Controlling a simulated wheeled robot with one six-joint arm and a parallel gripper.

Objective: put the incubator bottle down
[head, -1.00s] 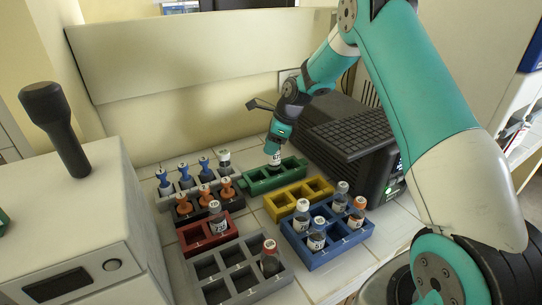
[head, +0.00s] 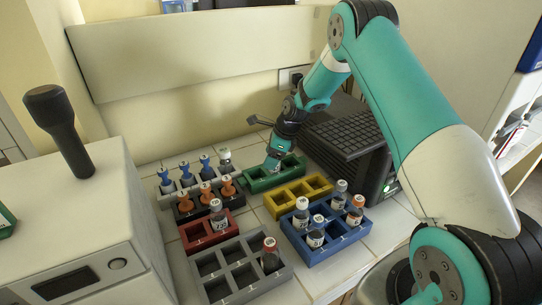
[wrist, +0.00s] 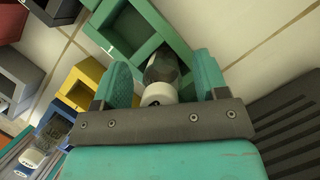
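The incubator bottle (wrist: 163,68), clear with a white cap, stands in a compartment of the green rack (wrist: 142,48), near one end. In the wrist view my gripper (wrist: 163,80) has one teal finger on each side of the bottle. Narrow gaps show between the fingers and the bottle, so the gripper looks open around it.
A black device (head: 345,145) stands close right of the green rack. A yellow rack (head: 281,207) is in front, with a blue rack (head: 318,257) holding several bottles. Red (head: 195,245), grey (head: 238,295) and other filled racks lie left. A white machine (head: 75,235) fills the left.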

